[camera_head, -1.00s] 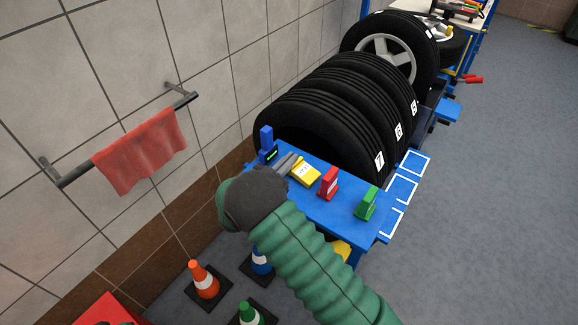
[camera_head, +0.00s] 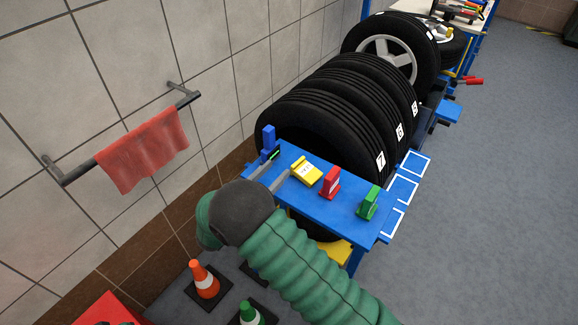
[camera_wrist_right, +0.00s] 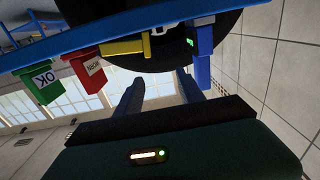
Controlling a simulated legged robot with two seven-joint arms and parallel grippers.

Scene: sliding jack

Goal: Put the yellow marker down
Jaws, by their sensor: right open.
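The yellow marker (camera_head: 306,171) rests on the blue table (camera_head: 330,210), between the blue marker (camera_head: 268,140) and the red marker (camera_head: 329,183). The green marker (camera_head: 368,203) stands at the right end of the row. My right gripper (camera_head: 272,171) is open and empty at the table's near left edge, its fingers apart and clear of the yellow marker. The right wrist view shows the open fingers (camera_wrist_right: 160,88) and the yellow marker (camera_wrist_right: 125,47) beyond them, slightly left. My left gripper is not in view.
Large black tires (camera_head: 335,110) stand behind the table. Cones (camera_head: 204,279) stand on the floor in front. A red towel (camera_head: 143,158) hangs on a wall rail at left. White-outlined squares (camera_head: 402,190) on the right are empty.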

